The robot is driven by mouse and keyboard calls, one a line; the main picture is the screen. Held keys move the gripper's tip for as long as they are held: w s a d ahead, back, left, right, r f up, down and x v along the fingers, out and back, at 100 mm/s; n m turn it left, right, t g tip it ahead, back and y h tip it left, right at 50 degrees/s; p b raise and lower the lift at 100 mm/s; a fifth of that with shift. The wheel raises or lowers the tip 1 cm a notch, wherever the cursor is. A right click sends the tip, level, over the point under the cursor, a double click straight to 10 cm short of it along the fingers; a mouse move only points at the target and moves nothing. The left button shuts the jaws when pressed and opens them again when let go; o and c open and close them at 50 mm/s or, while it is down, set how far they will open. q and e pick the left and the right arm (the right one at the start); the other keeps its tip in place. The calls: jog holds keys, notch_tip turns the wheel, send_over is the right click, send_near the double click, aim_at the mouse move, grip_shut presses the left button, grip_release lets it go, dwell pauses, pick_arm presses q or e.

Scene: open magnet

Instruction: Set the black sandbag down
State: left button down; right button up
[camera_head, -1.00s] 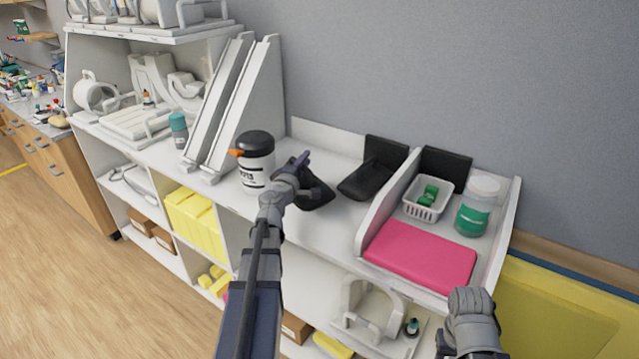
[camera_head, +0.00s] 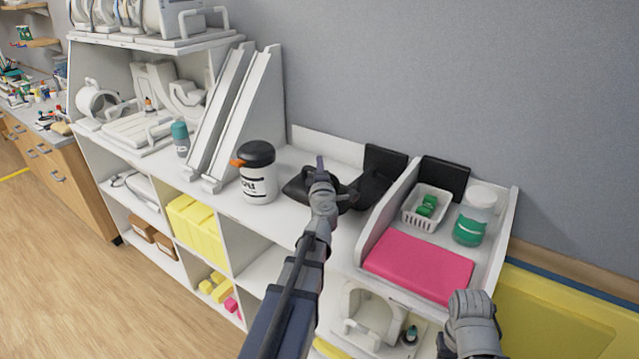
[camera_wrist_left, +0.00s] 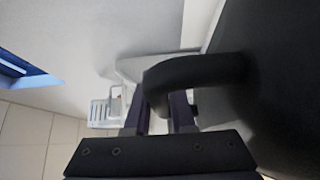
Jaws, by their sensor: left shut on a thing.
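My left gripper (camera_head: 320,168) is above the white counter, between the lidded jar and the tray. It is shut on the strap of a black sandbag (camera_head: 297,188), whose body shows behind and to the left of it. In the left wrist view the black strap (camera_wrist_left: 200,72) crosses between the fingers (camera_wrist_left: 162,112), and the dark body fills the right side. I cannot tell whether the bag touches the counter. Another black bag (camera_head: 372,188) lies just right of it. My right gripper (camera_head: 472,315) is at the lower right, its fingertips not clear.
A white jar with a black lid (camera_head: 258,180) stands close on the left. A white tray (camera_head: 372,232) with a pink pad (camera_head: 418,264), a small basket (camera_head: 424,210) and a green-labelled jar (camera_head: 474,222) is on the right. Bare counter (camera_head: 345,228) shows in front.

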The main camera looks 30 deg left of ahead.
pick_arm(q)
jog(key=shift+f+b, duration=2.8)
jog(key=shift+f, duration=0.2)
jog(key=shift+f+b, duration=1.8)
jog(key=shift+f, duration=0.2)
jog(key=c, duration=0.8)
grip_release()
jog(key=shift+r, duration=0.1)
jog(key=shift+o, duration=0.2)
jog(key=shift+s+r, duration=0.1)
jog(key=shift+r, duration=0.05)
